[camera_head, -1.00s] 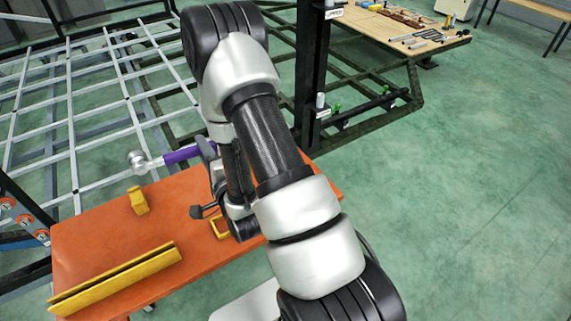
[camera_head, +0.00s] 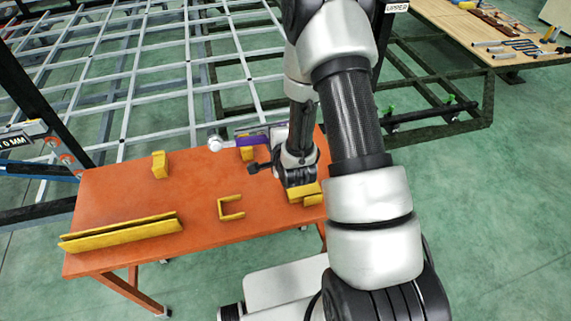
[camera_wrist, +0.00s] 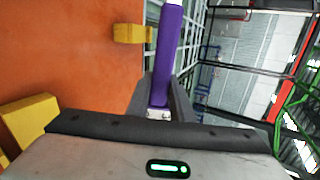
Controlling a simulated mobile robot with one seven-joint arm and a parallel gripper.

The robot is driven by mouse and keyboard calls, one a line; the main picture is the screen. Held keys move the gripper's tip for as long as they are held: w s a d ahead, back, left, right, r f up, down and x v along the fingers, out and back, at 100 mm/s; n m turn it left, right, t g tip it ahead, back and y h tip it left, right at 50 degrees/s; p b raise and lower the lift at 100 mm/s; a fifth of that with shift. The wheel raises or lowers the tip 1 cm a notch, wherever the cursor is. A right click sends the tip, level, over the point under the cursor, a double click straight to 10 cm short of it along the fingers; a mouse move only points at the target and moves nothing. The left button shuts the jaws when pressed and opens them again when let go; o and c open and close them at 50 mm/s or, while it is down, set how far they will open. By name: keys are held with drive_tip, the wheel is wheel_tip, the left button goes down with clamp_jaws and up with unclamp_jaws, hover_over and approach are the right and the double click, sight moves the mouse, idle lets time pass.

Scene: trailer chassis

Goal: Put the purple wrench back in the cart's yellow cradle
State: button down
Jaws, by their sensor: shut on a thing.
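The purple wrench (camera_head: 252,141) has a purple handle and a silver head that points left in the head view. My gripper (camera_head: 268,146) is shut on its handle and holds it over the back right part of the orange cart (camera_head: 195,190). In the wrist view the purple handle (camera_wrist: 168,55) runs up from between my fingers (camera_wrist: 160,105). A yellow block (camera_head: 246,154) shows just below the handle in the head view; I cannot tell if they touch. Another yellow block (camera_head: 160,165) stands to the left. I cannot tell which yellow pieces form the cradle.
A long yellow channel (camera_head: 120,232) lies at the cart's front left, and a yellow U-shaped bracket (camera_head: 231,207) near its front middle. More yellow pieces (camera_head: 303,192) sit by my wrist. A metal frame (camera_head: 130,75) stands behind the cart.

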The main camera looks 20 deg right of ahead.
wheel_tip(320, 180, down, 3)
drive_tip(key=s+g, duration=0.1)
drive_tip(key=g, duration=0.4)
wheel_tip(320, 180, up, 2)
drive_tip(key=g+p, duration=0.1)
drive_tip(key=g, duration=0.6)
hover_over(283, 198)
drive_tip(key=shift+w+r+n+h, duration=0.1)
drive_tip(key=shift+n+h, duration=0.2)
wheel_tip(283, 198, down, 10)
drive_tip(key=b, duration=0.8)
idle(0.4)
drive_tip(key=c, duration=1)
unclamp_jaws()
